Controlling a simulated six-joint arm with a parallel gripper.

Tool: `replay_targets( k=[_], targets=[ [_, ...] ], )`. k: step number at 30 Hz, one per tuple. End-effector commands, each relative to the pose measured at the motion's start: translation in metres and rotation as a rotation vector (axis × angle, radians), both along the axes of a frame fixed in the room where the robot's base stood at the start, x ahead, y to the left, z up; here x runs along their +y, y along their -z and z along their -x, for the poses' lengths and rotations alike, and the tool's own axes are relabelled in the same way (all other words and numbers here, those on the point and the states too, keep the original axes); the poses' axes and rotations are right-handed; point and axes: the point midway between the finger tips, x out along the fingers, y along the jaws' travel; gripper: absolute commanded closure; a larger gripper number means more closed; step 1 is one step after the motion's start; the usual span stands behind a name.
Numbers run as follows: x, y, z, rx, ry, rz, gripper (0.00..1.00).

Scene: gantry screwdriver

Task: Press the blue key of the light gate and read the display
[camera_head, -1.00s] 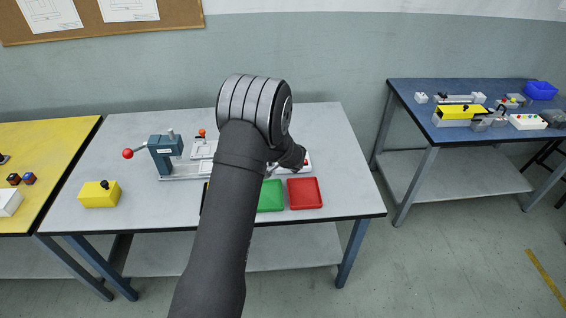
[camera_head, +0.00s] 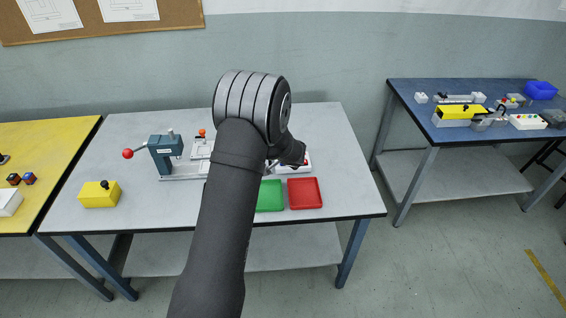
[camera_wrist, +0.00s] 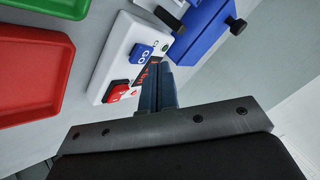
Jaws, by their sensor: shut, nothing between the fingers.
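The light gate's white box (camera_wrist: 112,62) is in the wrist view, its edge showing right of my arm in the head view (camera_head: 296,168). It carries a blue key (camera_wrist: 139,53) lettered GO, a red key (camera_wrist: 117,90) and a dark display with red characters (camera_wrist: 148,76). My fingers partly cover the display, and I cannot read it. My gripper (camera_wrist: 154,68) is shut and empty. Its tips are close beside the blue key, over the display. I cannot tell whether they touch anything. The fingers are not clear in the head view.
A red tray (camera_head: 305,194) and a green tray (camera_head: 271,197) lie in front of the box. A blue block (camera_wrist: 208,30) with a black knob stands beside it. A lever press (camera_head: 165,150) and a yellow block (camera_head: 99,195) stand left. The table's front left is clear.

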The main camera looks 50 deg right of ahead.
Motion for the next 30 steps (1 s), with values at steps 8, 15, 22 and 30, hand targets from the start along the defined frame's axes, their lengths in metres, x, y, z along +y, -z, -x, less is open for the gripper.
replay_targets(
  k=[8, 15, 22, 30],
  targets=[
    [-0.001, -0.016, 0.000, -0.001, -0.002, 0.003, 1.00],
    [-0.001, -0.040, 0.000, 0.000, -0.001, 0.003, 1.00],
    [0.000, -0.050, 0.000, 0.000, 0.000, 0.001, 1.00],
    [0.000, -0.050, 0.000, 0.000, 0.000, 0.000, 1.00]
  ],
)
